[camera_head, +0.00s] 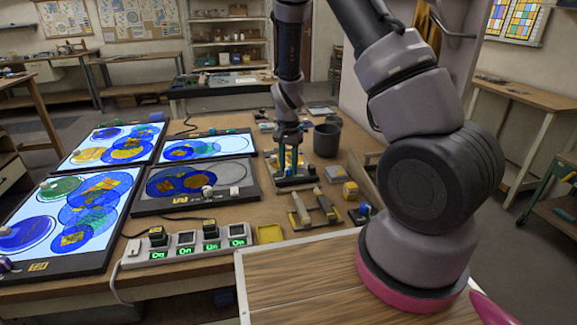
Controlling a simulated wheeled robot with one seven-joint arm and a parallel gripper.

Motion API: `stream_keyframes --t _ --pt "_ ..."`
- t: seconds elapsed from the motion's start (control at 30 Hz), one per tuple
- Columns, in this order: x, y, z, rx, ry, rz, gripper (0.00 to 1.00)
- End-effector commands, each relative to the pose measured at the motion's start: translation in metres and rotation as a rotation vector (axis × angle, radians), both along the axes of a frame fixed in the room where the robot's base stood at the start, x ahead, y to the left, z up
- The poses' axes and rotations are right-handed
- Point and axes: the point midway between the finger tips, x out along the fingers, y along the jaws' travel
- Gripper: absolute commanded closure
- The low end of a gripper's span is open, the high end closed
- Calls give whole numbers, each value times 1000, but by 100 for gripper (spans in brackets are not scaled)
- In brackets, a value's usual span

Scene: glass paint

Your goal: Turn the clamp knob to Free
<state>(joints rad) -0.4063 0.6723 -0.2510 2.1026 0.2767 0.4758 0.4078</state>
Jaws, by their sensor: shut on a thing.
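My gripper (289,150) points straight down over a small clamp fixture (296,183) near the middle of the workbench. It is shut on the top part of this fixture, which I take to be the clamp knob. The fingers largely hide the knob, and its marking or direction cannot be read from here. The fixture stands upright on a dark base on the bench.
Three lit panels with coloured glass (133,145) and a dark panel (158,200) lie left.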

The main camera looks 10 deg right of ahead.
Motion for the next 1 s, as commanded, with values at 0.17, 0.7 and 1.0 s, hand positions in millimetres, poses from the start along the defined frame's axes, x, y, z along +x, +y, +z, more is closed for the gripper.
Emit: stream_keyframes --t 0.17,0.7,1.0 --pt "1 0 1 1 -2 -3 100" --pt "0 0 1 1 -1 -1 34" --pt "1 1 43 2 -5 1 34"
